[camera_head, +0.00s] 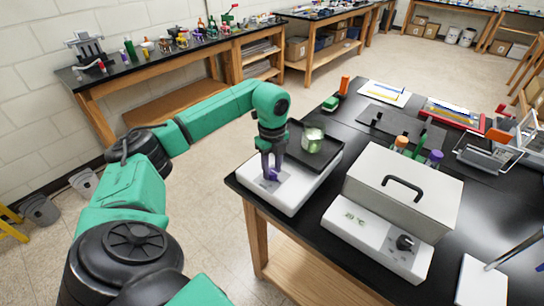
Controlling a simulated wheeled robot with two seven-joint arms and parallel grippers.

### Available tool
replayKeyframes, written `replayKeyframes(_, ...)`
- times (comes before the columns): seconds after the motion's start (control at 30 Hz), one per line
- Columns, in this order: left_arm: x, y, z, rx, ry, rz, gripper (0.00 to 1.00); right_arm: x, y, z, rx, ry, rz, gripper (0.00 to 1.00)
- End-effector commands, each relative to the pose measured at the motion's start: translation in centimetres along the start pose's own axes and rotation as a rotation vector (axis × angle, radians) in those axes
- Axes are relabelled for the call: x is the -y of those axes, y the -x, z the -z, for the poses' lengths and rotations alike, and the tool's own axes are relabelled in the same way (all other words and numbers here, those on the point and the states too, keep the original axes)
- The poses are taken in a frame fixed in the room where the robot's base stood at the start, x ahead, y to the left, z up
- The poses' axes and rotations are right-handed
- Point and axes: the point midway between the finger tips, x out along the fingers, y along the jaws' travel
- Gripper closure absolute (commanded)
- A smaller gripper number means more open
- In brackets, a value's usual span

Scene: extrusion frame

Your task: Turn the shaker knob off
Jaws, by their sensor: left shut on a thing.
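The shaker (300,192) is a white box with a black tray on top, at the left front corner of the black table. A glass beaker with greenish contents (313,141) stands on its tray. My left gripper (271,174) reaches down to the shaker's front left part, its fingers pointing down. It is shut on the shaker knob, which is mostly hidden between the fingertips; only a small purple bit shows there. The knob's setting cannot be read. My right gripper is out of view.
A white heating box with a black handle (403,185), a display and a black knob (405,242) stands right of the shaker. Behind it are bottles with orange and purple caps (417,147) and a dark rack. Free floor lies left of the table (190,215).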

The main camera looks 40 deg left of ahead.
Motion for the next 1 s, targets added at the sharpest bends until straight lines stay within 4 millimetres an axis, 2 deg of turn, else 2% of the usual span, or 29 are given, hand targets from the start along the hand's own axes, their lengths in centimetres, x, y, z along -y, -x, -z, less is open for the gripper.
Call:
replayKeyframes(0.03, 0.2, 0.3, -0.2, 0.002, 0.004, 0.01, 1.0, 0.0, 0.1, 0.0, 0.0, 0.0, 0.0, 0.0)
replayKeyframes(0.07, 0.2, 0.3, -0.2, 0.002, 0.004, 0.01, 0.5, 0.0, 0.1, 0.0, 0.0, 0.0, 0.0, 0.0)
replayKeyframes(0.1, 0.2, 0.3, -0.1, 0.002, 0.004, 0.009, 0.35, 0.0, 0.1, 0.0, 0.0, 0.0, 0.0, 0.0)
replayKeyframes(0.13, 0.1, 0.3, -0.1, 0.002, 0.003, 0.008, 0.31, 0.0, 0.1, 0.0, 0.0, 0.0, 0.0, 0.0)
replayKeyframes(0.43, 0.1, 0.2, 0.0, 0.0, 0.001, 0.003, 0.31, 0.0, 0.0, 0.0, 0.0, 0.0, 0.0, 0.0)
replayKeyframes(0.57, 0.2, 1.3, 0.0, 0.0, 0.0, 0.007, 0.31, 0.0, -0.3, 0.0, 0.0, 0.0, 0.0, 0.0)
replayKeyframes(0.67, 0.1, 3.3, 0.0, 0.0, 0.0, 0.01, 0.31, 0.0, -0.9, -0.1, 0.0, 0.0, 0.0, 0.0)
replayKeyframes(0.87, 0.2, 9.3, 0.0, 0.0, 0.001, 0.013, 0.31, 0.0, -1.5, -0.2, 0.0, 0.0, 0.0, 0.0)
replayKeyframes(0.9, 0.1, 11.2, -0.1, 0.002, 0.001, 0.01, 0.31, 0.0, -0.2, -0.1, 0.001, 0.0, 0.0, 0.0)
replayKeyframes(1.0, 0.0, 13.6, -0.1, 0.003, 0.003, 0.008, 0.31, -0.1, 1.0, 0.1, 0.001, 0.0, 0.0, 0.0)
